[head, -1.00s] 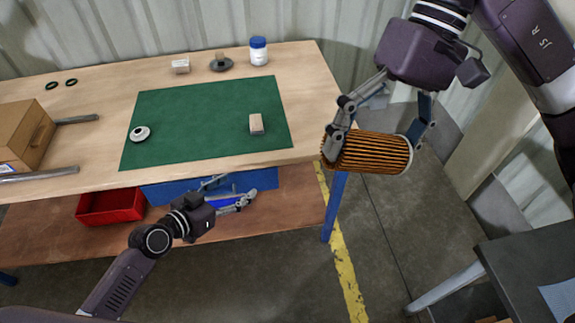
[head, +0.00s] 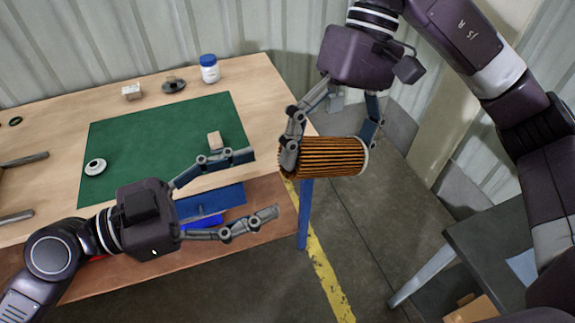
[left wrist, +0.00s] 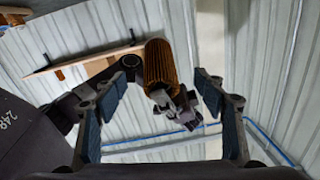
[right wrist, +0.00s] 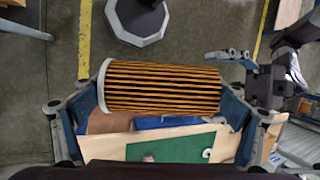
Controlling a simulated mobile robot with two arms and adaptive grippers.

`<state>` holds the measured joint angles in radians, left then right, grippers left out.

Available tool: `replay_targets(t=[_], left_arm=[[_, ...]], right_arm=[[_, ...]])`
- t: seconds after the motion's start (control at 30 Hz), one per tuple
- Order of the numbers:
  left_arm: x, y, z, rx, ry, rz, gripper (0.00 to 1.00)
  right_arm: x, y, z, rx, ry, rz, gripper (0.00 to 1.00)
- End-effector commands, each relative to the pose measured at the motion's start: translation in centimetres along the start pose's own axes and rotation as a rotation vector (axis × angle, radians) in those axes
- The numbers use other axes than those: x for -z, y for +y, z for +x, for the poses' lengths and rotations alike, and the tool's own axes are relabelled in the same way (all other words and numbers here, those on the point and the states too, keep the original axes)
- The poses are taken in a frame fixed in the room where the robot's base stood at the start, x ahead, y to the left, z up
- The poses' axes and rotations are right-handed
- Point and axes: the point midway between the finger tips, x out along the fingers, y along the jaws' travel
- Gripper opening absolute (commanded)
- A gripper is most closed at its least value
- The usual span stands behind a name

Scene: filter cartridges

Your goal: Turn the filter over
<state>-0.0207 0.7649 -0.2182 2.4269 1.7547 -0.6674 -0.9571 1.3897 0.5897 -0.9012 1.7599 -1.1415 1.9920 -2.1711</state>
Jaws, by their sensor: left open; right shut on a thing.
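The filter (head: 322,158) is an orange pleated cylinder with a pale end cap at its right end. It lies roughly level in the air off the right end of the workbench. My right gripper (head: 332,140) is shut on the filter, one finger at each end; the right wrist view shows the filter (right wrist: 163,87) lengthwise between the fingers. My left gripper (head: 266,184) is open and empty, left of the filter, its fingers pointing toward it. In the left wrist view the filter (left wrist: 161,66) shows beyond the open fingers, apart from them.
The workbench (head: 262,85) carries a green mat (head: 140,135) with a small block (head: 214,140) and a white round part (head: 95,167). A white jar with a blue lid (head: 209,69) stands at the back. A dark table (head: 500,225) is at the right. Floor between is clear.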

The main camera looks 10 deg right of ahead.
Motion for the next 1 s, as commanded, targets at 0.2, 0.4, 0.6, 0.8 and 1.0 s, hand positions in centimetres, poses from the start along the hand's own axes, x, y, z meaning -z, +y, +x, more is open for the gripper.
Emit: replay_targets(t=[0.2,0.4,0.6,0.8,1.0], left_arm=[[0.1,-0.1,1.9,0.001,0.004,0.001,0.65],[0.1,-0.1,5.0,0.002,0.006,-0.002,0.65],[0.1,-0.1,8.2,0.002,0.006,-0.003,0.65],[0.0,-0.2,10.6,0.003,0.003,-0.004,0.65],[-0.1,-0.2,11.7,0.004,0.0,-0.002,0.65]], right_arm=[[0.0,0.0,0.0,0.0,0.0,0.0,0.65],[0.0,0.0,0.0,0.0,0.0,0.0,0.65],[0.0,0.0,0.0,0.0,0.0,0.0,0.65],[0.0,0.0,0.0,0.0,0.0,0.0,0.65],[0.0,0.0,0.0,0.0,0.0,0.0,0.65]])
